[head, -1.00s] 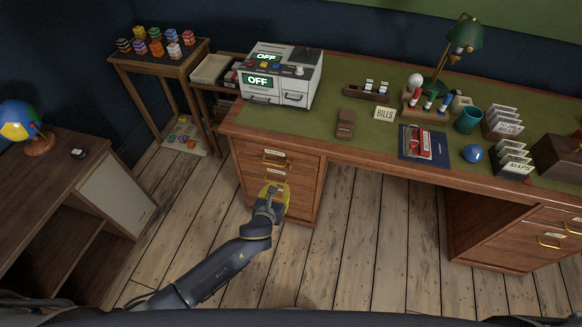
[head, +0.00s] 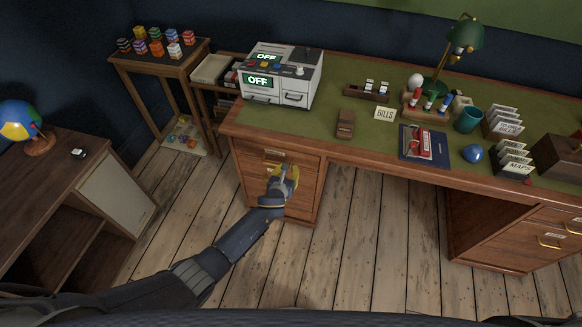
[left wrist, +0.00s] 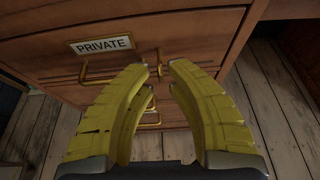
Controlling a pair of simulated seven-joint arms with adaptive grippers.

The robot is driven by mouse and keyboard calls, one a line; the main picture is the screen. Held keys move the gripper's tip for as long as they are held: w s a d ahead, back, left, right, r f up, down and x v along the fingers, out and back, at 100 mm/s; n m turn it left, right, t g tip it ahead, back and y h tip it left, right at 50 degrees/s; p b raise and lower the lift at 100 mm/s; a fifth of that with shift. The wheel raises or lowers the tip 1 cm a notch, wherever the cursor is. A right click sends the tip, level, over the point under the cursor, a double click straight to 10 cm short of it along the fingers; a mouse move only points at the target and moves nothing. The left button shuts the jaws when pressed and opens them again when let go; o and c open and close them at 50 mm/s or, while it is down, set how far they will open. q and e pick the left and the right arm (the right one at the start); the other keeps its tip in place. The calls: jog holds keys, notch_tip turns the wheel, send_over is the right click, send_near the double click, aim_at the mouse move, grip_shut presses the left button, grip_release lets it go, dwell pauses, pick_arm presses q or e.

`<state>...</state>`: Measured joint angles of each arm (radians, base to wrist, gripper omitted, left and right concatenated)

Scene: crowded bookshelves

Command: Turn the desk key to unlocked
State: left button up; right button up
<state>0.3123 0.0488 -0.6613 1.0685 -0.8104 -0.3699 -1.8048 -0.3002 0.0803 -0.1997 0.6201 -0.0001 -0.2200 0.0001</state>
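The desk key (left wrist: 159,61) is a small brass piece standing out of a wooden drawer front, right of the PRIVATE label (left wrist: 101,44) in the left wrist view. A brass drawer handle (left wrist: 107,72) hangs below the label. My left gripper (left wrist: 160,67) has two yellow fingers, spread apart, with the tips on either side of the key. I cannot tell whether they touch it. In the head view the left gripper (head: 284,171) is at the desk's left drawers and hides the key. My right gripper is not in view.
The desk (head: 345,151) carries a white device (head: 281,75) reading OFF, a lamp (head: 462,36) and several small items. Another brass handle (left wrist: 150,117) shows lower, partly behind the fingers. A side cabinet (head: 75,195) stands left. The wooden floor before the desk is clear.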

pick_arm(q)
jog(key=shift+x, duration=1.05)
jog(key=shift+w+d+f, duration=0.1)
jog(key=shift+w+f, duration=0.1)
jog(key=shift+w, duration=0.2)
jog(key=shift+c, duration=0.2)
grip_shut()
jog(key=shift+n+h, duration=0.5)
jog(key=shift+n, duration=0.4)
jog(key=shift+n+h, duration=1)
jog(key=shift+n, duration=0.1)
jog(key=shift+w+n+h, duration=0.1)
jog(key=shift+n+h, duration=0.2)
jog(key=shift+n, duration=0.1)
